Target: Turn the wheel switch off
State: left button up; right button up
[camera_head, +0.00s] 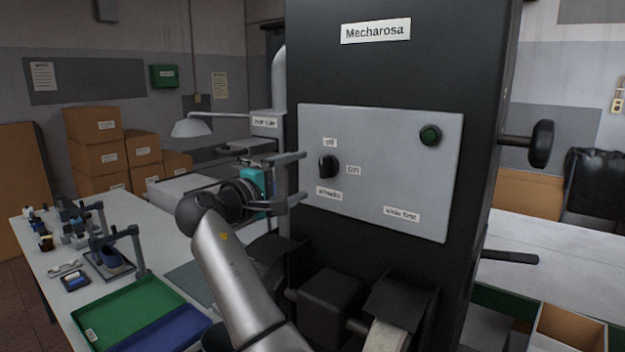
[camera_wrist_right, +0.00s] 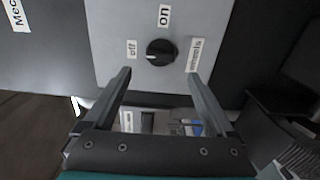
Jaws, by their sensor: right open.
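The wheel switch (camera_head: 328,166) is a black rotary knob on the grey panel (camera_head: 385,140), with "off" above it, "on" to its right and "wheels" below. In the right wrist view the knob (camera_wrist_right: 161,52) shows a small white mark on the side facing the "off" label (camera_wrist_right: 131,49). My right gripper (camera_head: 303,178) is open and empty, just left of the knob. In the wrist view its two fingers (camera_wrist_right: 159,75) are spread apart, with the knob beyond their tips and no visible contact. My left gripper is not in view.
Black housings (camera_head: 331,300) jut out below the panel. A black handwheel (camera_head: 541,144) sticks out at the right. The table at left holds a green tray (camera_head: 125,308), a blue tray (camera_head: 165,332) and small tools.

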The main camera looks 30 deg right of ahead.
jog(key=b+v, duration=0.2)
jog(key=v, duration=0.6)
